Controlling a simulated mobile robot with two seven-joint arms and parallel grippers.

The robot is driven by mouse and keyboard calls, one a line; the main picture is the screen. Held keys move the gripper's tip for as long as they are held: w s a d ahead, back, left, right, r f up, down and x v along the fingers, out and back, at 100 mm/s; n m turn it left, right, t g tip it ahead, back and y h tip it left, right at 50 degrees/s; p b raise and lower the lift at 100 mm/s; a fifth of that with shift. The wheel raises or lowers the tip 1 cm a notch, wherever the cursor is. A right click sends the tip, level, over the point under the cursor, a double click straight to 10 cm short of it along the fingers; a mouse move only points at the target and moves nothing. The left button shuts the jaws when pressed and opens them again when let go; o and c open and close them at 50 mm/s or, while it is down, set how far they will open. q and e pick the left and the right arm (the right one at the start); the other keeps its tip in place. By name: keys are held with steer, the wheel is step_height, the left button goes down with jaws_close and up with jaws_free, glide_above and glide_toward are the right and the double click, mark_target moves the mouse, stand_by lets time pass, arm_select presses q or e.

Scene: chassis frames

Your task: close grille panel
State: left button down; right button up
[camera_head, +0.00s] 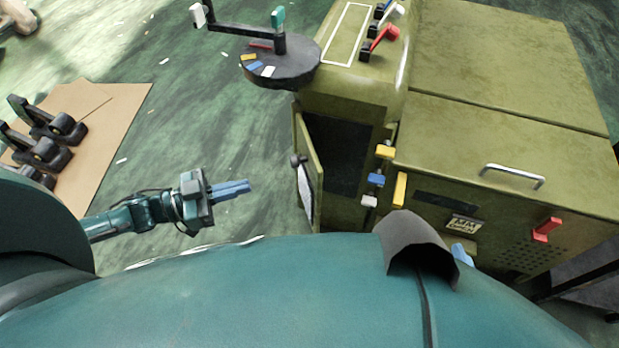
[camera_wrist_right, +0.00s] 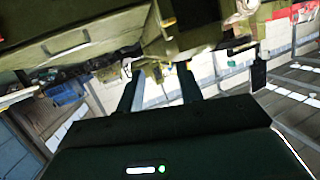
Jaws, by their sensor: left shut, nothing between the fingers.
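The grille panel (camera_head: 308,180) is a narrow olive door on the front of the green machine cabinet (camera_head: 440,175). It stands swung open, with a dark opening (camera_head: 340,155) beside it and a pale grille patch and dark knob on its face. My left gripper (camera_head: 232,188) is shut and empty, with its blue fingers pointing right toward the panel, apart from it. In the right wrist view my right gripper (camera_wrist_right: 160,92) has its two dark fingers apart with nothing seen between them. A small blue part past my body in the head view may be its tip; most is hidden.
Yellow, blue and white blocks (camera_head: 376,180) stick out right of the opening. A round dark disc with a crank (camera_head: 280,65) juts out above the panel. A brown board (camera_head: 110,105) with black clamp-like items lies at left. Green floor is clear between left gripper and panel.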

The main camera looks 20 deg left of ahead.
arm_select(q)
glide_toward(315, 169)
steer(key=x, duration=0.7)
steer(key=shift+a, duration=0.1)
arm_select(e)
steer(key=shift+d+r, duration=0.15)
steer(key=shift+r, duration=0.05)
steer(key=shift+s, duration=0.1)
